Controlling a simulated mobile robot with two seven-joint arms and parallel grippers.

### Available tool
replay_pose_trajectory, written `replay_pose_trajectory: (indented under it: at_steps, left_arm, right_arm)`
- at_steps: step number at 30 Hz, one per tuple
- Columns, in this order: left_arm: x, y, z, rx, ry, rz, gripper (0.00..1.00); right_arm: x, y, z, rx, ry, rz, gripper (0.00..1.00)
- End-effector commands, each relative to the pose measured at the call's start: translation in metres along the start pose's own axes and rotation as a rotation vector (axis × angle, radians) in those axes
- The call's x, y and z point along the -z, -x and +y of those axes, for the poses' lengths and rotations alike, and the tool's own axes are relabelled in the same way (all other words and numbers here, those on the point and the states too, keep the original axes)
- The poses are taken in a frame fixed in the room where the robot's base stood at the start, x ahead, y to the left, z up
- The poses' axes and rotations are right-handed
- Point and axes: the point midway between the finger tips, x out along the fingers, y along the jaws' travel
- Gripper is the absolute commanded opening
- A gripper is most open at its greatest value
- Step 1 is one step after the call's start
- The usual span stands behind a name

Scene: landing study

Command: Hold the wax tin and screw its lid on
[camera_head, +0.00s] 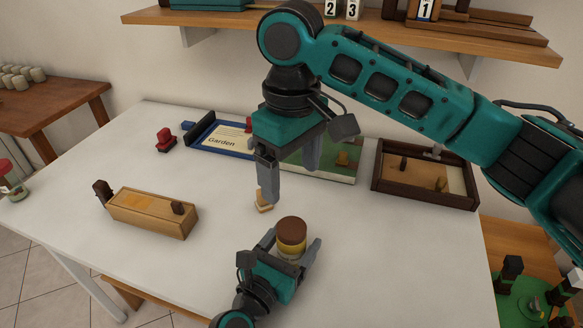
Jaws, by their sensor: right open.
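The wax tin (291,252) is a small round tin with a yellow band, near the front middle of the white table. Its brown lid (292,229) sits on top; I cannot tell whether it is screwed tight. My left gripper (294,240) comes from below, with one finger on each side of the tin, and is shut on it. My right gripper (289,178) points down behind and above the tin. Its fingers are apart with nothing between them, clear of the lid.
A small wooden piece (264,206) lies just below a right fingertip. A wooden box (152,212) stands left and a dark-framed tray (425,196) back right. A "Garden" board (220,141) and a picture board lie behind. A shelf (450,38) hangs above. The table's right front is clear.

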Motion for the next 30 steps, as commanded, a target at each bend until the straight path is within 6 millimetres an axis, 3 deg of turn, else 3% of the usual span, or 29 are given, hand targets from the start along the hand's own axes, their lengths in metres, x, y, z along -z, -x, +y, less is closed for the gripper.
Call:
replay_pose_trajectory:
  at_steps: [5, 14, 17, 30]
  left_arm:
    - [0.000, 0.000, 0.000, 0.000, 0.000, 0.000, 0.92]
    - [0.001, 0.004, 0.000, 0.000, 0.000, 0.001, 0.92]
    - [0.002, 0.017, 0.000, 0.001, -0.001, 0.003, 0.92]
    - [0.002, 0.108, 0.000, 0.002, -0.001, 0.003, 0.92]
  right_arm:
    - [0.000, 0.000, 0.000, 0.000, 0.000, 0.000, 0.86]
    - [0.000, -0.001, 0.000, 0.000, 0.000, 0.000, 0.86]
    - [0.000, -0.001, 0.000, 0.000, 0.000, 0.000, 0.86]
    - [0.000, -0.013, 0.000, 0.000, 0.000, 0.000, 0.86]
